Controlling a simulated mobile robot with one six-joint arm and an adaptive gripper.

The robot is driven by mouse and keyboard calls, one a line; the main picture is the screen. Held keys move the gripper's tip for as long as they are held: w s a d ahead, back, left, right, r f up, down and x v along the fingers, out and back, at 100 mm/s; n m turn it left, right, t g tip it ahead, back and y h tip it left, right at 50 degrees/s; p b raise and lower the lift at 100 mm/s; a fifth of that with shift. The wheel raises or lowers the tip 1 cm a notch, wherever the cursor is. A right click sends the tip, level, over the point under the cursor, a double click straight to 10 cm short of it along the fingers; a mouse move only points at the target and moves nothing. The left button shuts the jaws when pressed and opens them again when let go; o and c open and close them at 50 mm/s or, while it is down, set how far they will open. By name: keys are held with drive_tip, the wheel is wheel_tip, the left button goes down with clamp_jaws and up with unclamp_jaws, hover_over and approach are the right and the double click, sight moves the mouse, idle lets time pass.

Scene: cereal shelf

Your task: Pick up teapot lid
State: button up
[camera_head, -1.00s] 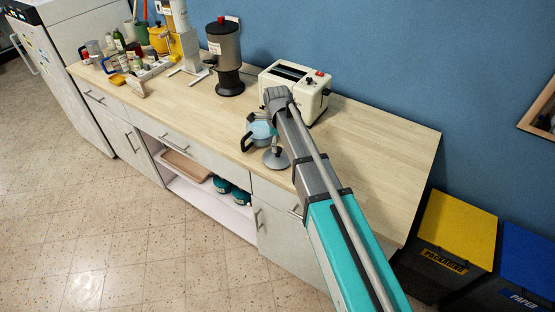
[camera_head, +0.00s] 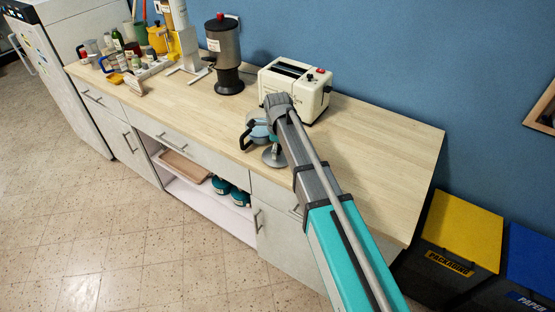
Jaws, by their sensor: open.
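A light-blue teapot (camera_head: 257,131) with a dark loop handle on its left stands near the front edge of the counter, partly covered by my arm. A round grey disc with a raised middle (camera_head: 273,156), which looks like the teapot lid, is just to its lower right, close to the front edge. My arm reaches in from the lower right and bends down at its far end. My gripper (camera_head: 275,138) is close by the teapot and above the disc, mostly hidden by my arm. It is open. I cannot tell whether it touches either thing.
A cream toaster (camera_head: 295,88) stands right behind my arm. A dark urn with a red knob (camera_head: 226,60) is further left. Bottles, cups and jars crowd the far left. The right part of the wooden counter (camera_head: 375,145) is clear. Yellow (camera_head: 462,232) and blue bins stand beyond its right end.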

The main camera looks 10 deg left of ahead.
drive_tip(key=shift+f+b, duration=0.4)
drive_tip(key=shift+f, duration=0.25)
drive_tip(key=shift+s+d+r, duration=0.1)
drive_tip(key=shift+s, duration=0.1)
drive_tip(key=c, duration=1.2)
drive_tip(key=shift+c, duration=0.3)
